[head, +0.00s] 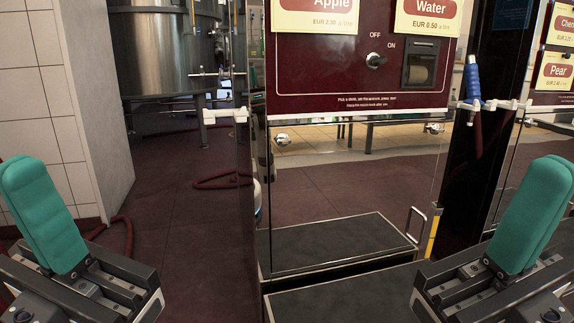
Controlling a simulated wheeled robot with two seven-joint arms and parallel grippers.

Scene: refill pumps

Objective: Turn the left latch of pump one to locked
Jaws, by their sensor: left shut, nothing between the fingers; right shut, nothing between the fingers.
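The dark red pump panel (330,78) faces me, with an OFF/ON knob (376,60). A white latch (239,115) sits at the panel's lower left edge, with a short end pointing left and a bar behind it. Its locked or unlocked state cannot be told. A second white latch (512,104) sits at the lower right, beside a blue-handled nozzle (473,80). My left gripper (24,182) is shut and empty at the lower left, well apart from the left latch. My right gripper (550,182) is shut and empty at the lower right.
Two dark steps (330,245) stand below the panel, with a metal handrail (416,225) at their right. A steel tank (165,50) stands behind at the left. A red hose (222,181) lies on the floor. A tiled wall (40,90) bounds the left side.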

